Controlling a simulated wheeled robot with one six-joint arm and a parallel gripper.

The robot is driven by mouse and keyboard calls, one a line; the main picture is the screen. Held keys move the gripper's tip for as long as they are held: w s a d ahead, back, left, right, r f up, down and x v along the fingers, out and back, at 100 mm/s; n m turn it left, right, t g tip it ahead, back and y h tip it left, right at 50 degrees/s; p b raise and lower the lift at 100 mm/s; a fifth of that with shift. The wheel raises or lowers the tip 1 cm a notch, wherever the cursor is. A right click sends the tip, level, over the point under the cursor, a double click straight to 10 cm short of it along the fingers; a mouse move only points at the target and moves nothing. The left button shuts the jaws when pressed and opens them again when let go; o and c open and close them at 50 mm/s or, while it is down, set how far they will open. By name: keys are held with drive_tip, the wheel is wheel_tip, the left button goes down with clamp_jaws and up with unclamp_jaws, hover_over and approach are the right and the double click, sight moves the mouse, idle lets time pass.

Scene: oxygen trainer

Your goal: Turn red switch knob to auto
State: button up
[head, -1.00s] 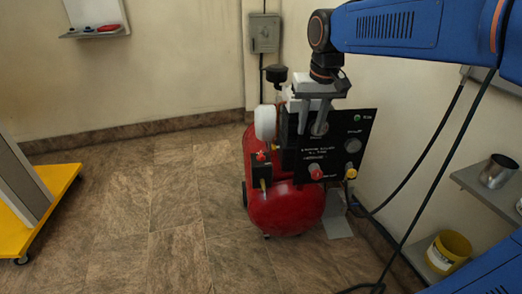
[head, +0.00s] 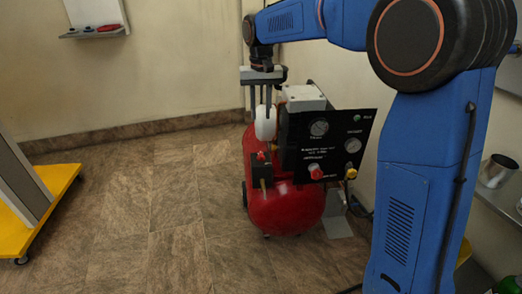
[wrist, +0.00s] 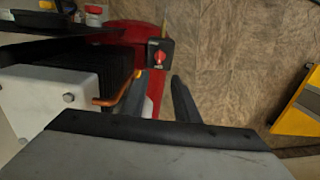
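A red switch knob (head: 261,155) sits on a small black box (head: 262,171) at the front of the red compressor tank (head: 287,208). In the wrist view the knob (wrist: 159,57) shows on the black box near the top middle. My gripper (head: 260,118) points down above and behind the box, beside the white canister (head: 265,124), apart from the knob. Its two fingers show a gap between them with nothing held. In the wrist view the fingers (wrist: 158,80) reach toward the box. The knob's markings are too small to read.
A black panel (head: 336,139) with gauges, another red knob (head: 315,171) and a yellow knob (head: 351,173) stands right of the box. A white block (head: 303,97) is behind it. Open floor (head: 150,210) lies left of the tank.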

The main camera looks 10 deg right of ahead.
sight(261, 153)
wheel_tip(261, 153, down, 16)
drive_tip(key=shift+f, duration=0.25)
idle(0.3)
clamp_jaws()
